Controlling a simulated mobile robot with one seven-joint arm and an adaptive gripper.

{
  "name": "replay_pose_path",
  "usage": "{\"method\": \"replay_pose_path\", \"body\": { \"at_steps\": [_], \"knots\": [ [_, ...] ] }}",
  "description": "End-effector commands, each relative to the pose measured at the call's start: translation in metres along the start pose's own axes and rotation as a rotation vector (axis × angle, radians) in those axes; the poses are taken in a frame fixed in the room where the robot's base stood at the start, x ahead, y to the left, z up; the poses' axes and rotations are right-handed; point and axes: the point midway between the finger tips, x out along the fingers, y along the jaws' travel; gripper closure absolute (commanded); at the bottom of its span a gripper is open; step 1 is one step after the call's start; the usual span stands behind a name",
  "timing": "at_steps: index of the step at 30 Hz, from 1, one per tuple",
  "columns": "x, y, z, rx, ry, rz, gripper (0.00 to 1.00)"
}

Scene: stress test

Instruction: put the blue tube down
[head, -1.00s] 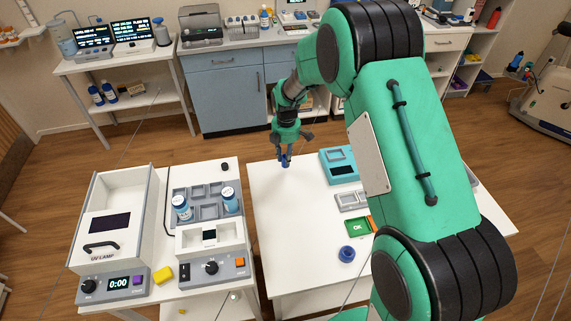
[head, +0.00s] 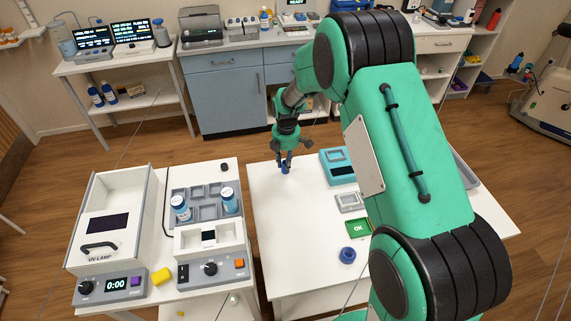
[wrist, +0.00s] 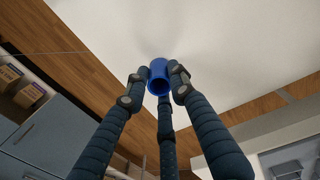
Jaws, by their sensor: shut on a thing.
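The blue tube (head: 285,168) is at the back left part of the white table (head: 290,220). My gripper (head: 285,160) points down and is shut on it. In the wrist view the blue tube (wrist: 158,70) sits between the fingertips of my gripper (wrist: 160,80), with its open end facing the camera and the white table top beyond it. The tube looks upright. I cannot tell whether its bottom touches the table.
A teal device (head: 338,166), a grey tray (head: 350,201), a green OK panel (head: 358,229) and a blue ring-shaped piece (head: 347,255) stand right of the tube. The table's left front is clear. A bench (head: 205,270) with a UV lamp box (head: 105,225) stands left.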

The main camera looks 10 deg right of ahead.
Motion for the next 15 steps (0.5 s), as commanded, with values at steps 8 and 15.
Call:
{"method": "replay_pose_path", "body": {
  "at_steps": [8, 15],
  "knots": [
    [0.003, -0.0002, 0.0, 0.0, 0.0, 0.0, 0.66],
    [0.0029, -0.0003, 0.0, 0.0, 0.0, 0.0, 0.57]
  ]
}}
